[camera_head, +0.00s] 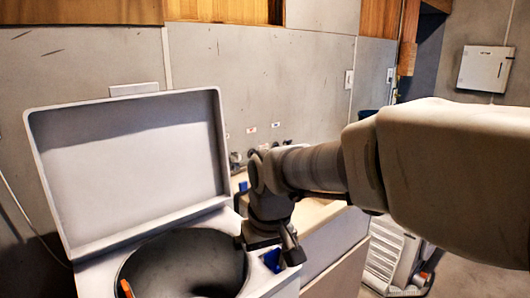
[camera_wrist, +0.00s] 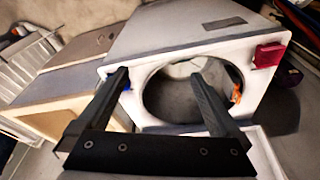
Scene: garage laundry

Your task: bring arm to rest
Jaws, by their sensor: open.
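My gripper (camera_head: 267,250) hangs at the right rim of an open top-loading washer (camera_head: 87,279) in the head view, with my arm reaching in from the right. In the wrist view, the two dark fingers of my gripper (camera_wrist: 159,80) are spread wide apart with nothing held between them. The washer (camera_wrist: 150,54) lies beyond them, its round drum opening showing between the fingers. Whether the fingers touch the washer cannot be told.
The washer's raised lid (camera_head: 130,165) stands at the left. An orange item (camera_head: 126,288) is at the drum's edge, and a blue item (camera_head: 272,260) is by my gripper. A red block (camera_wrist: 268,55) sits on a washer corner. A wall box (camera_head: 486,69) hangs at the right.

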